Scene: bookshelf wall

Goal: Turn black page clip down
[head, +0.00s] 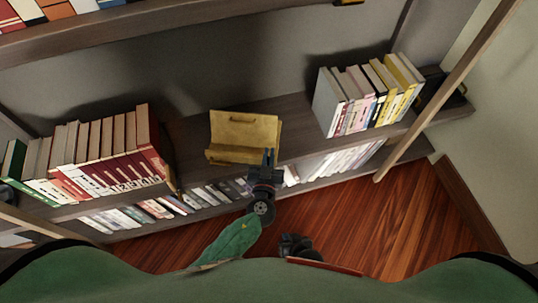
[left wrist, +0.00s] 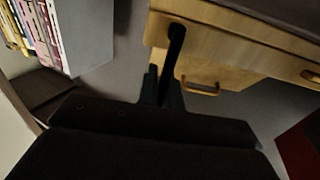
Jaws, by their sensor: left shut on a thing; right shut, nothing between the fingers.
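A yellow wooden book stand (head: 232,134) sits on the middle shelf board, with its ledge at the front. It also fills the upper right of the left wrist view (left wrist: 215,45). The black page clip (left wrist: 175,48) is a dark bar crossing the stand's ledge in the left wrist view. My left gripper (head: 268,158) is at the stand's right front, and its fingers (left wrist: 163,88) are closed around the clip's lower end in that view. In the head view the gripper hides the clip. My right gripper (head: 297,245) is low, shut and empty, away from the shelf.
Red and cream books (head: 110,148) stand left of the book stand. White and yellow books (head: 368,92) stand to its right. More books (head: 215,192) fill the shelf below. The wooden floor (head: 420,215) in front is clear.

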